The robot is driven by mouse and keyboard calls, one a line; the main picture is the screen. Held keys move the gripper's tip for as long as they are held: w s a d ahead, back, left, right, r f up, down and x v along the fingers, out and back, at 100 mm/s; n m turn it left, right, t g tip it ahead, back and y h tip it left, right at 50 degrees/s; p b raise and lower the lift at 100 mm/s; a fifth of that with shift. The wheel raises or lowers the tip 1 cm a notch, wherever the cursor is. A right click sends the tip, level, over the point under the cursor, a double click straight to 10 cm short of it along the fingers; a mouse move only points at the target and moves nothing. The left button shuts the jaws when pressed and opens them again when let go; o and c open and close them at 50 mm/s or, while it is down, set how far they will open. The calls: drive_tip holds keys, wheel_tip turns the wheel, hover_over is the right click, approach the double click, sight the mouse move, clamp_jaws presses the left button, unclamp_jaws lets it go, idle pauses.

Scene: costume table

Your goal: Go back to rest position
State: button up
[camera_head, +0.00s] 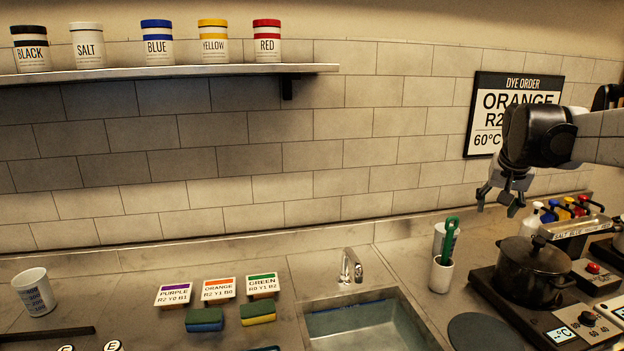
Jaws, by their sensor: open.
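My gripper (500,208) hangs in the air at the right, fingers down and spread apart. It is open, and nothing shows between the fingertips. It is in front of the tiled wall, above the counter and up and left of the dark pot (533,268). My arm comes in from the right edge and partly covers the dye order sign (487,85).
A utensil cup (441,274) with a green tool stands below my gripper. A rack (578,230) of small bottles is behind the pot. The sink (362,322) is at front centre. Labelled jars (158,43) stand on the shelf (180,71). The air left of my gripper is clear.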

drive_tip(key=s+a+f+n+t+y, duration=0.1)
drive_tip(key=s+a+f+n, duration=0.2)
drive_tip(key=s+a, duration=1)
drive_tip(key=s+a+f+n+t+y, duration=0.1)
drive_tip(key=s+a+f+n, duration=0.2)
drive_tip(key=s+a+f, duration=0.6)
drive_tip(key=s+a, duration=0.3)
drive_tip(key=a, duration=0.4)
drive_tip(key=shift+s+a+y, duration=0.2)
drive_tip(key=shift+s+y, duration=0.15)
drive_tip(key=shift+y, duration=0.05)
